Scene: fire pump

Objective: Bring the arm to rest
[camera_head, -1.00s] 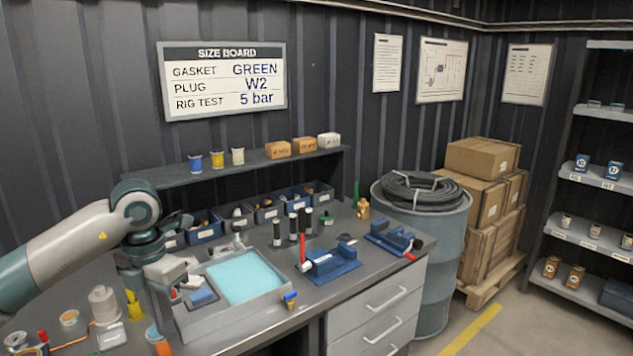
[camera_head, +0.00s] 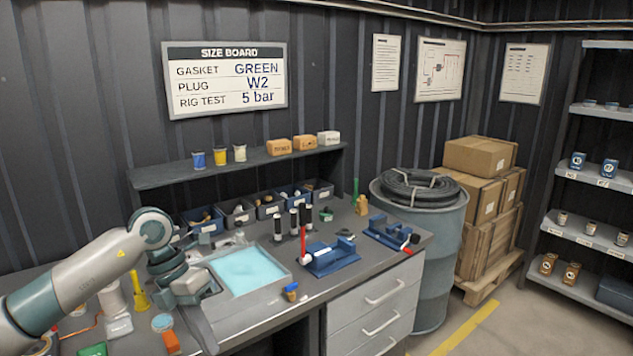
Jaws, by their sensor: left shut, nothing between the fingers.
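My left arm comes in from the left, and its gripper (camera_head: 208,289) is shut and empty. It hangs over the left side of a grey tray (camera_head: 262,302) filled with light blue liquid or lining, on the workbench. The arm hides part of the bench and the tray's left edge. My right gripper is not in view.
A blue vise-like fixture (camera_head: 330,259) with a red handle and a second blue fixture (camera_head: 390,234) stand right of the tray. Parts bins (camera_head: 238,213) line the back under a shelf (camera_head: 240,165). A yellow funnel-like item (camera_head: 139,290) and an orange block (camera_head: 172,342) are near the arm.

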